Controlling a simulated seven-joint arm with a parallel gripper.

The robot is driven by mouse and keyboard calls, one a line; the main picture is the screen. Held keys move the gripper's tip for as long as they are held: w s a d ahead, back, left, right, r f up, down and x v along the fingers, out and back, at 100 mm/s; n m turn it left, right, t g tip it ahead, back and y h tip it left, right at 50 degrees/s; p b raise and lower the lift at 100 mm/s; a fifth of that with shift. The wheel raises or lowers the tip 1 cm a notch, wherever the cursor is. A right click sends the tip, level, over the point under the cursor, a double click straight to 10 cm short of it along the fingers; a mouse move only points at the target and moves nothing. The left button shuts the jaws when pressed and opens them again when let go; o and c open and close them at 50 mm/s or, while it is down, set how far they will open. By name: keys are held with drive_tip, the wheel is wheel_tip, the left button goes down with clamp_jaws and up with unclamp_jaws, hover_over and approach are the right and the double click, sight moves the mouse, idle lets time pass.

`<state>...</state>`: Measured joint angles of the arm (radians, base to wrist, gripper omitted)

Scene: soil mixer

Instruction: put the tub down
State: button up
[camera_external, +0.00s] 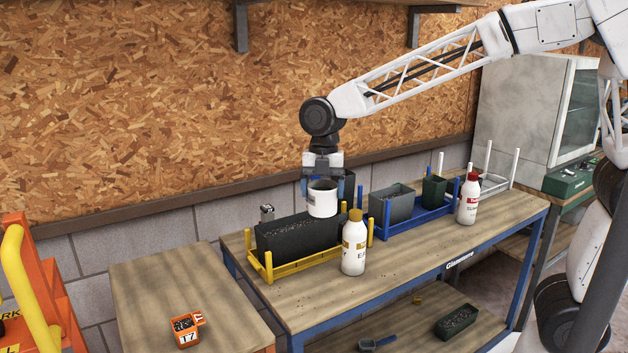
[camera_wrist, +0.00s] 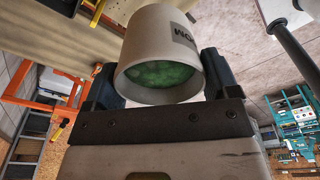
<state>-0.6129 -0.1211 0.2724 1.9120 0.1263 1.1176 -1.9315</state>
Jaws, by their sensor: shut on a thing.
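The tub (camera_external: 322,203) is a white, round, open-topped container. My gripper (camera_external: 322,180) is shut on it and holds it from above, roughly upright, by the long black planter in the yellow rack. Whether it touches anything below is hard to tell. In the wrist view the tub (camera_wrist: 155,35) sits between the two dark fingers of my gripper (camera_wrist: 160,85). Its mouth faces the camera, green material shows inside, and part of a dark-lettered label shows on its side.
The black planter (camera_external: 290,240) stands in a yellow rack (camera_external: 300,266). A yellow-capped bottle (camera_external: 354,248) stands close in front. A blue rack (camera_external: 420,219) holds a grey box (camera_external: 391,206) and a green pot (camera_external: 434,190). A red-capped bottle (camera_external: 468,202) is right. The workbench's right front (camera_external: 500,220) is clear.

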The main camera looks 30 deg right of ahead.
sight(323, 195)
drive_tip(key=s+a, duration=0.1)
drive_tip(key=s+a+n, duration=0.1)
drive_tip(key=s, duration=0.1)
drive_tip(key=shift+s, duration=0.1)
wheel_tip(323, 195, down, 11)
idle(0.4)
wheel_tip(323, 195, down, 6)
drive_tip(key=shift+f, duration=0.15)
drive_tip(key=shift+f, duration=0.1)
idle(0.4)
drive_tip(key=shift+f, duration=1.75)
drive_tip(key=shift+f, duration=0.15)
